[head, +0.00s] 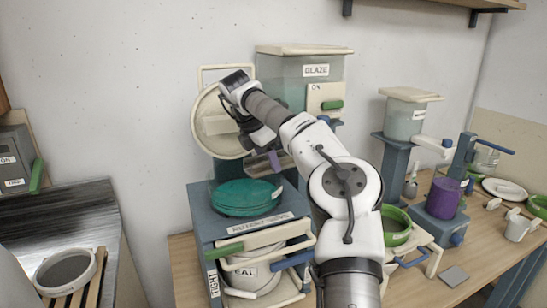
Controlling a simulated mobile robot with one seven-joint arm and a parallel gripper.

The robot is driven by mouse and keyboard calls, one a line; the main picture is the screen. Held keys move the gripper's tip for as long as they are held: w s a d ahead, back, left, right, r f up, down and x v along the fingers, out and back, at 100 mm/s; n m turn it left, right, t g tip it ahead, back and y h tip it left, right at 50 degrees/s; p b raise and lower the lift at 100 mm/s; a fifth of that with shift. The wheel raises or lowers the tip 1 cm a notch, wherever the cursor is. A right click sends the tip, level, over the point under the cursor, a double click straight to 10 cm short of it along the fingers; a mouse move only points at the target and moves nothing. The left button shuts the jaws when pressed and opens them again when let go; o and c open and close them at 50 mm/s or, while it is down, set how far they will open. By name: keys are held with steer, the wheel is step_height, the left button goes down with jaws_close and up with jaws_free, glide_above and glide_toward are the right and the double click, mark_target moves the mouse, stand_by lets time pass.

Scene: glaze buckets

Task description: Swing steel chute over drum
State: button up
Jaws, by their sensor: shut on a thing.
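My gripper (262,143) is in the upper middle, pointing down below my wrist. It seems to be shut on a small purple handle (274,161), but my own arm partly hides the jaws. A grey metal piece beside the handle, which looks like the steel chute (256,167), sits above a teal round stack or lid (245,198) on a blue-grey stand. A pale drum (250,276) with a partly hidden label stands inside the stand, behind cream and blue bars. I cannot tell for certain which vessel is the drum.
A glaze tank (300,78) and a round cream lid (218,125) stand behind my gripper. To the right are a green bowl (396,224), a purple container (443,197) and a smaller tank (404,118). A bucket (66,270) stands at lower left.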

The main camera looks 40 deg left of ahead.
steer(key=shift+w+a+r, duration=0.1)
steer(key=shift+w+a, duration=0.1)
steer(key=shift+a, duration=0.2)
steer(key=shift+m, duration=0.3)
steer(key=o, duration=1.4)
steer(key=v, duration=0.7)
steer(key=shift+r, duration=0.2)
